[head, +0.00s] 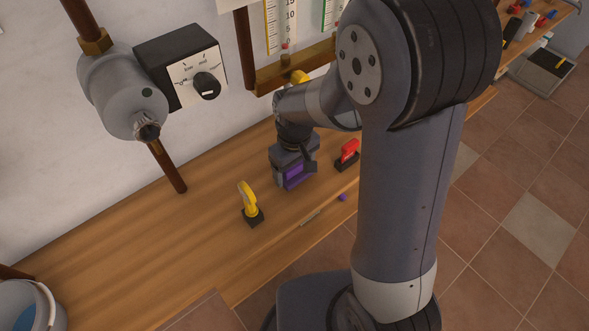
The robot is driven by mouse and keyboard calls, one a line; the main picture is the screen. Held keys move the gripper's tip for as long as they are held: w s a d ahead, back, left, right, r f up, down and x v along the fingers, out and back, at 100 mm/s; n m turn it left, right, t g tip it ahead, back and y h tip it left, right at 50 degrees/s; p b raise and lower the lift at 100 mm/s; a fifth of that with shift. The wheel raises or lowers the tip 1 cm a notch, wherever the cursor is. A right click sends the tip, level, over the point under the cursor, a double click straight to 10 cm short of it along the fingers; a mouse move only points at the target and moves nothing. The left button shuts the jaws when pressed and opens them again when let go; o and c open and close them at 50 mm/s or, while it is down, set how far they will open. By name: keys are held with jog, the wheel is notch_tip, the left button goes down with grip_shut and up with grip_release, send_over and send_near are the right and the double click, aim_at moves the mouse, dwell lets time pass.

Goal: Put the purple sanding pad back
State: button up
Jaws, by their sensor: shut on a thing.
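My gripper (294,166) hangs low over the wooden bench, fingers pointing down, and is shut on the purple sanding pad (297,176). The fingers and gripper body hide much of the pad, so only a purple patch between them shows. I cannot tell whether the pad touches the bench top. No clear place for the pad can be made out in this view.
A yellow-handled item on a black base (249,202) stands left of my gripper, and a red one (348,153) stands close on the right. A small purple piece (342,197) is near the bench's front edge. The wooden bench (150,236) is clear at left.

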jog(key=shift+f, duration=0.5)
jog(key=shift+f, duration=0.15)
jog(key=o, duration=1)
jog(key=shift+c, duration=0.2)
notch_tip(320, 180, up, 12)
jog(key=shift+r+p, duration=0.15)
jog(key=shift+p, duration=0.25)
